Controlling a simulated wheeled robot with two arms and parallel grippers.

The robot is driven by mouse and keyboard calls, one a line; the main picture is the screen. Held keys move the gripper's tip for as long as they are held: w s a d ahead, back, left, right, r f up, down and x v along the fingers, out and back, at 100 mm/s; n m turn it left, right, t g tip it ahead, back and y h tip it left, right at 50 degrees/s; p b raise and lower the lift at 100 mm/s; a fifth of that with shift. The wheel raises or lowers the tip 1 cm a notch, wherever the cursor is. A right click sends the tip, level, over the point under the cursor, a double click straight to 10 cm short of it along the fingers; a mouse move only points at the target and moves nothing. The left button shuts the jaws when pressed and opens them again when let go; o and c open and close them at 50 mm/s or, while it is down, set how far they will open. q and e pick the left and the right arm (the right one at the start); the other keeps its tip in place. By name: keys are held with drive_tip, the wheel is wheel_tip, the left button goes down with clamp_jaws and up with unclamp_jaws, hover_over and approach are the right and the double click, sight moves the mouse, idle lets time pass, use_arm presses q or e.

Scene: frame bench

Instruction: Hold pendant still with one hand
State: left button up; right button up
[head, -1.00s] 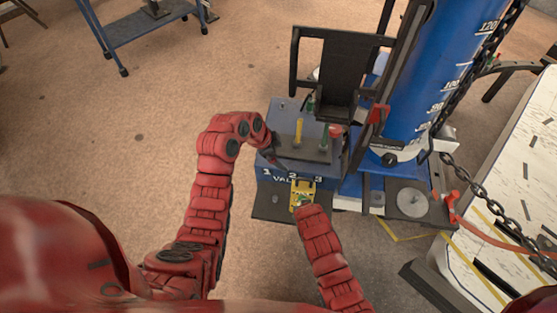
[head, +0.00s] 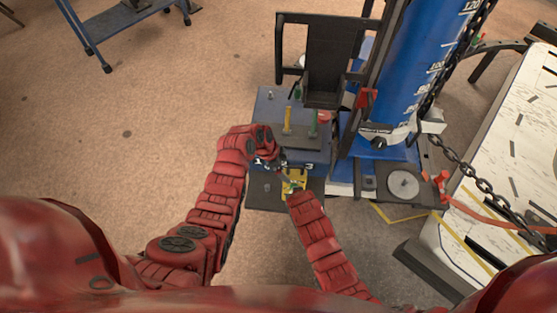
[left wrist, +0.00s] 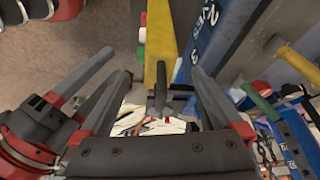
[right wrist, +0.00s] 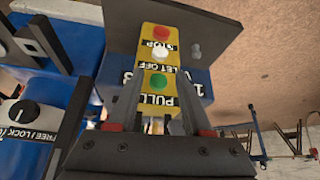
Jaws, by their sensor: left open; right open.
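The pendant (head: 297,178) is a small yellow box in front of the blue valve block. In the right wrist view the pendant (right wrist: 157,62) faces me with red, white and green buttons marked STOP, LET OFF and PULL. My right gripper (right wrist: 160,112) is open, with the pendant's PULL end at or between its fingers; contact is unclear. In the left wrist view the pendant (left wrist: 160,55) shows edge-on, ahead of the spread fingers of my left gripper (left wrist: 158,82). In the head view my left gripper (head: 283,166) is beside the pendant's upper left, and the right gripper is partly hidden by its arm.
The blue valve block (head: 265,105) with yellow and green levers stands behind the pendant. A blue cylinder tower (head: 410,75) with a chain (head: 480,190) stands to its right. A white panel (head: 510,160) is at far right.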

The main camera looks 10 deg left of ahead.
sight(288, 174)
use_arm(q)
drive_tip(key=shift+x, duration=2)
clamp_jaws()
